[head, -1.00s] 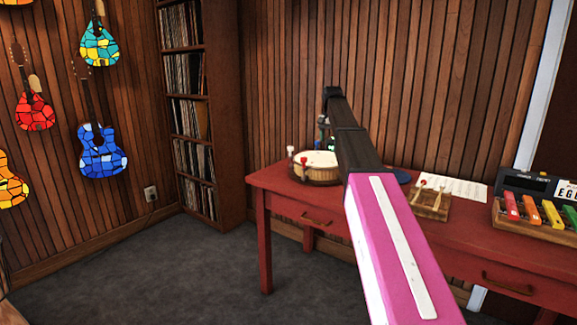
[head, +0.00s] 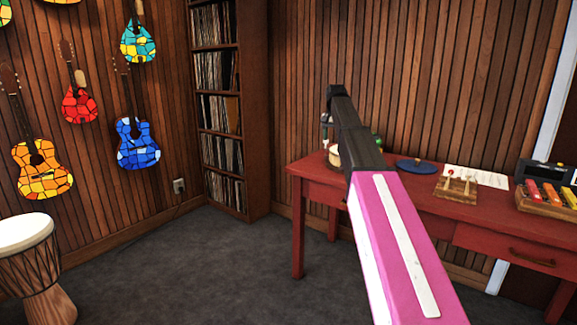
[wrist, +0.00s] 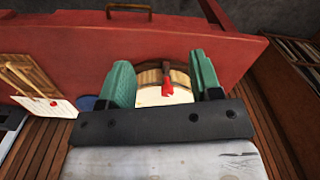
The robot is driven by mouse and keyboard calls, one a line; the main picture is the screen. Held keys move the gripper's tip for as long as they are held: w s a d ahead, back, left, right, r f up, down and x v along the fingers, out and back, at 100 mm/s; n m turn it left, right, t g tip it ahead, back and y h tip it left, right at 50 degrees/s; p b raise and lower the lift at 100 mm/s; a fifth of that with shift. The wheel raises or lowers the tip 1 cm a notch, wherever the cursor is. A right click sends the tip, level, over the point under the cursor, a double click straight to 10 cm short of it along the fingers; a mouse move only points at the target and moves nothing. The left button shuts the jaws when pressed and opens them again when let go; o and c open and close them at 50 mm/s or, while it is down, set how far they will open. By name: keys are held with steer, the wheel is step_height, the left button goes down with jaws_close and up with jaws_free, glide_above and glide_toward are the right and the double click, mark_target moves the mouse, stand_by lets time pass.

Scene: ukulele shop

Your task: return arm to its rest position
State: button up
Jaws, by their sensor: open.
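My arm (head: 395,235), pink with a white strip and a dark far part, reaches forward over the red table's left end in the head view. My gripper (wrist: 161,66) shows in the wrist view with its two green fingers apart. Nothing is held between them. A round drum (wrist: 150,97) with a pale head and a red-tipped fitting (wrist: 167,82) on its rim shows beyond the fingers. I cannot tell the gap between fingers and drum. In the head view the arm hides most of the gripper and nearly all of the drum.
The red table (head: 315,180) also holds a blue disc (head: 417,165), a wooden block with sticks (head: 456,190), a paper sheet (head: 490,177) and a colourful-keyed instrument (head: 550,196). A djembe (head: 28,255) stands left. A record shelf (head: 257,130) fills the corner. The carpet between is clear.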

steer(key=s+f+n, duration=0.1)
steer(key=s+f, duration=0.4)
steer(key=f, duration=0.4)
steer(key=s+f, duration=0.5)
steer(key=f, duration=0.4)
steer(key=s+f+n, duration=0.1)
steer(key=s+f, duration=0.4)
steer(key=f, duration=0.4)
steer(key=s+f+n, duration=0.2)
steer(key=s+f, duration=1.5)
steer(key=s, duration=0.4)
steer(key=shift+s+d+f, duration=0.2)
steer(key=shift+d+f, duration=0.05)
steer(key=shift+f, duration=0.05)
steer(key=shift+c, duration=0.3)
